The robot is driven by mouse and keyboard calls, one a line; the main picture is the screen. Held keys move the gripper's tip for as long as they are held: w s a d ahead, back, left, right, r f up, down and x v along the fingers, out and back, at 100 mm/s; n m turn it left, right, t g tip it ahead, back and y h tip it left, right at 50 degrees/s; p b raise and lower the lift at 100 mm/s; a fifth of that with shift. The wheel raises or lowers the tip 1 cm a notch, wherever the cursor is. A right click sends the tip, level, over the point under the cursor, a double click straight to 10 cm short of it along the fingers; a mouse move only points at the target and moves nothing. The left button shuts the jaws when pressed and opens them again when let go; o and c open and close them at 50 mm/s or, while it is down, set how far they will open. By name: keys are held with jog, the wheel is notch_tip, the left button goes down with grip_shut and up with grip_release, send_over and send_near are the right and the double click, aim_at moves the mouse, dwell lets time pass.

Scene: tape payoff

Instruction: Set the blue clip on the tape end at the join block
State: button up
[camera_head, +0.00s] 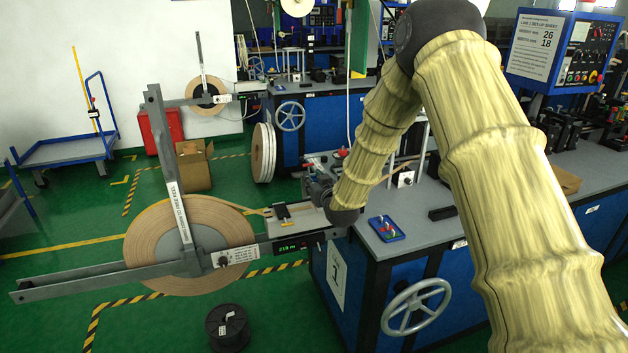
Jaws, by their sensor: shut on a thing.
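A large tan tape reel (150,250) hangs on a grey arm at the left. Its tape runs right to the pale join block (300,218) at the bench corner, which carries a small black and yellow part. The tape end cannot be made out there. My gripper (316,187), dark and small in view, is just above and behind the block's right side, partly hidden by my wrist. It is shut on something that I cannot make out. I cannot pick out the blue clip. A small blue tray (386,229) with small coloured items lies on the bench right of my wrist.
A black block (442,213) lies on the grey bench top. A handwheel (416,306) sticks out from the bench front. A black spool (227,328) stands on the floor below the reel. An open cardboard box (194,168) stands behind.

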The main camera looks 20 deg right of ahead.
jog(key=shift+f+b, duration=1.3)
jog(key=shift+f, duration=1.6)
jog(key=shift+s+r, duration=0.1)
jog(key=shift+s, duration=0.05)
jog(key=shift+f+b, duration=0.45)
jog(key=shift+f, duration=0.15)
jog(key=o, duration=1)
jog(key=s, duration=0.4)
jog(key=s+r, duration=0.1)
jog(key=s, duration=0.6)
jog(key=shift+s+d+r, duration=0.25)
jog(key=shift+s+r, duration=0.15)
